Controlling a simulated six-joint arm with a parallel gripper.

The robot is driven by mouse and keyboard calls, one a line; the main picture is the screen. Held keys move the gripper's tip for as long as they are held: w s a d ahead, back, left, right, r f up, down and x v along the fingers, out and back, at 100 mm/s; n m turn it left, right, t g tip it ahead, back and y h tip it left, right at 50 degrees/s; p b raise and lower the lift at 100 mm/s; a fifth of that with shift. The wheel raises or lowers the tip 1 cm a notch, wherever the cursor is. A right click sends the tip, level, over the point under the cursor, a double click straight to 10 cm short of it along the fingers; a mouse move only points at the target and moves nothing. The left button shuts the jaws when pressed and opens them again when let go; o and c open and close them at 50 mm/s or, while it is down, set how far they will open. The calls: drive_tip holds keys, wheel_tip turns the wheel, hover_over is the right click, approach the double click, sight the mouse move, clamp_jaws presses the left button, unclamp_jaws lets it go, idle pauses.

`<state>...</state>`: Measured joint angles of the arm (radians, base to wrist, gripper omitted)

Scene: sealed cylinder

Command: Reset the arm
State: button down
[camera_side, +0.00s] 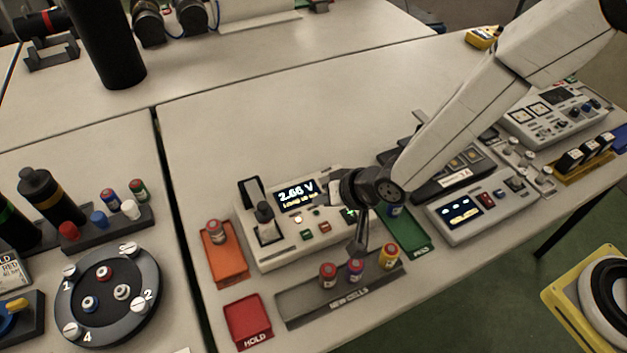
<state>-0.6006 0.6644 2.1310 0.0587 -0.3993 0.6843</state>
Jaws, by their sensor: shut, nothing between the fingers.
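My gripper (358,249) points down above the back edge of the grey "NEW CELLS" tray (300,310). It is shut and empty, just behind the cells. My wrist partly covers the tester (285,250), whose display (297,194) reads about 2.66 V. A dark cylinder (265,222) stands in the tester's slot at left.
An orange tray (226,268) holds a red-topped cell (215,231). A red "HOLD" tray (248,325) looks empty. Instruments crowd the right; the table behind the tester is clear.

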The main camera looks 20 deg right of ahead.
drive_tip(key=s+d+r+g+h, duration=0.1)
drive_tip(key=d+r, duration=0.2)
drive_tip(key=d, duration=0.4)
drive_tip(key=s+d+r+g+h, duration=0.1)
drive_tip(key=d+r+h, duration=0.1)
drive_tip(key=d, duration=0.6)
drive_tip(key=s+d+r+n+g+h, duration=0.1)
drive_tip(key=s+d+r+g, duration=0.1)
drive_tip(key=s+d, duration=0.7)
drive_tip(key=d+r, duration=0.1)
drive_tip(key=d, duration=0.2)
drive_tip(key=shift+s+r+n+g+h, duration=0.25)
drive_tip(key=shift+s+n+g+h, duration=0.05)
drive_tip(key=shift+s, duration=0.1)
